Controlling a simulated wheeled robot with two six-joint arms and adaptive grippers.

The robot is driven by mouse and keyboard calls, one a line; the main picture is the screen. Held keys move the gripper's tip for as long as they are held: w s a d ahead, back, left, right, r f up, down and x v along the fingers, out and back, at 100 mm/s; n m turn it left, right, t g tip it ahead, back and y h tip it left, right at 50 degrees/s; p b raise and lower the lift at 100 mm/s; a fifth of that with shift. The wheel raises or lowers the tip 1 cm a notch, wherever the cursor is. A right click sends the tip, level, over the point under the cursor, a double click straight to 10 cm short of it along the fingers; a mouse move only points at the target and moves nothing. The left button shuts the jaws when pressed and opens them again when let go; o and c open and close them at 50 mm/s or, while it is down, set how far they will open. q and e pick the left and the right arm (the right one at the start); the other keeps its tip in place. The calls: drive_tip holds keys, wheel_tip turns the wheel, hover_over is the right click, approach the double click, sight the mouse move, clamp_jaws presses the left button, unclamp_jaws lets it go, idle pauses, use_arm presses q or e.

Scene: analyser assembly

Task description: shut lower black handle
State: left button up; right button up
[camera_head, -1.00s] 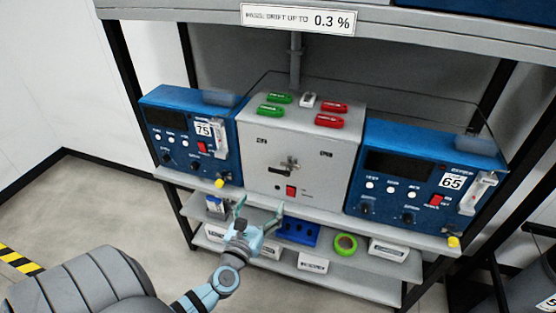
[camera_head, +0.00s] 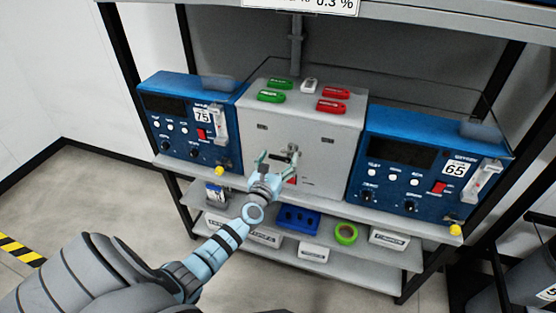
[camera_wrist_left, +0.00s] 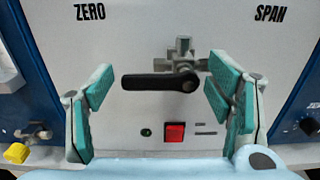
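The black handle (camera_wrist_left: 160,82) lies level across the front of the grey analyser box (camera_wrist_left: 130,40), pivoting at its right end on a metal valve fitting (camera_wrist_left: 184,60). In the wrist view it sits between and beyond the fingers of my left gripper (camera_wrist_left: 160,108), which is open with teal pads. In the head view my left gripper (camera_head: 275,162) is in front of the box's lower middle and partly covers the handle. I cannot tell whether a finger touches it. My right gripper is not in view.
A red switch (camera_wrist_left: 174,132) is below the handle. Blue units (camera_head: 185,125) and (camera_head: 425,165) flank the box. The lower shelf holds a blue rack (camera_head: 297,219), green tape (camera_head: 345,234) and white bins. Green and red tags (camera_head: 332,106) lie on top.

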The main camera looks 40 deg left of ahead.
use_arm(q)
drive_tip(key=c, duration=0.8)
drive_tip(key=shift+f+n, duration=0.15)
drive_tip(key=shift+n, duration=0.15)
drive_tip(key=n+b, duration=0.1)
drive_tip(key=f+n+b, duration=0.1)
drive_tip(key=n, duration=0.1)
drive_tip(key=shift+b, duration=0.4)
drive_tip(key=n+b, duration=0.2)
drive_tip(key=n, duration=0.2)
drive_tip(key=d+f+n+b, duration=0.1)
drive_tip(key=n+b, duration=0.1)
drive_tip(key=n, duration=0.3)
drive_tip(key=f+n+b, duration=0.1)
drive_tip(key=n+b, duration=0.2)
drive_tip(key=n, duration=0.2)
drive_tip(key=shift+w+d+f, duration=0.1)
drive_tip(key=shift+w+d, duration=0.15)
drive_tip(key=shift+d, duration=0.1)
